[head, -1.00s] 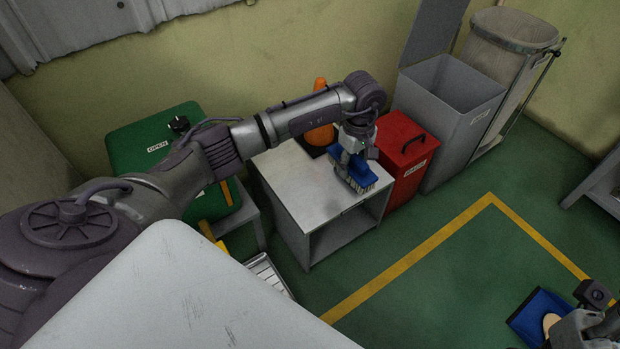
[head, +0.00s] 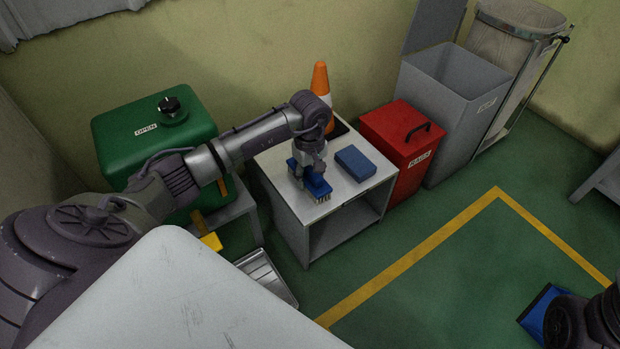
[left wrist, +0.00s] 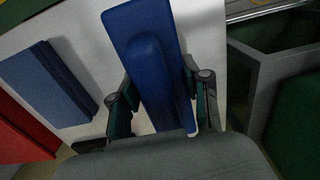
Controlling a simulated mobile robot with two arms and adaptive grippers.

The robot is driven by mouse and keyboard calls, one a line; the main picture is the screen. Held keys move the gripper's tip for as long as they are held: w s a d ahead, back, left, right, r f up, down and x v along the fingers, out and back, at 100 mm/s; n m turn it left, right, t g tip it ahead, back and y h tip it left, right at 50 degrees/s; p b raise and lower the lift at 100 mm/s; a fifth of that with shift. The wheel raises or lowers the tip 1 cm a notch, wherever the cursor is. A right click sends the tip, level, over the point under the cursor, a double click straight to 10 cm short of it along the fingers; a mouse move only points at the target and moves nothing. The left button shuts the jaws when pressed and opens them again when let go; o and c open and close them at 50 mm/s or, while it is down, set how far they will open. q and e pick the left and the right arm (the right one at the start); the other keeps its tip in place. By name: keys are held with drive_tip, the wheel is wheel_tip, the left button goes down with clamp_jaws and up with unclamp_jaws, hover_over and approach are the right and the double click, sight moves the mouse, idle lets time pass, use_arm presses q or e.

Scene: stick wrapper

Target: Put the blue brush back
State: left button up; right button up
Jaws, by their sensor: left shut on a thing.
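The blue brush (head: 318,188), with pale bristles facing down, is at the front left of the white cabinet top (head: 283,164). My left gripper (head: 310,172) is shut on its blue back from above. In the left wrist view, the brush (left wrist: 150,45) lies between the two fingers of the left gripper (left wrist: 165,98). I cannot tell whether the bristles touch the cabinet top. A plain blue block (head: 355,163) lies flat to the right of the brush, apart from it; it also shows in the left wrist view (left wrist: 45,85). My right gripper is not visible, only dark arm parts at lower right.
A red lidded bin (head: 392,140) and a grey open bin (head: 455,110) stand to the right. A green tank (head: 150,145) is left, a metal tray (head: 268,278) on the floor.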

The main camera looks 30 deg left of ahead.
use_arm(q)
drive_tip(key=shift+r, duration=0.1)
drive_tip(key=o, duration=1.1)
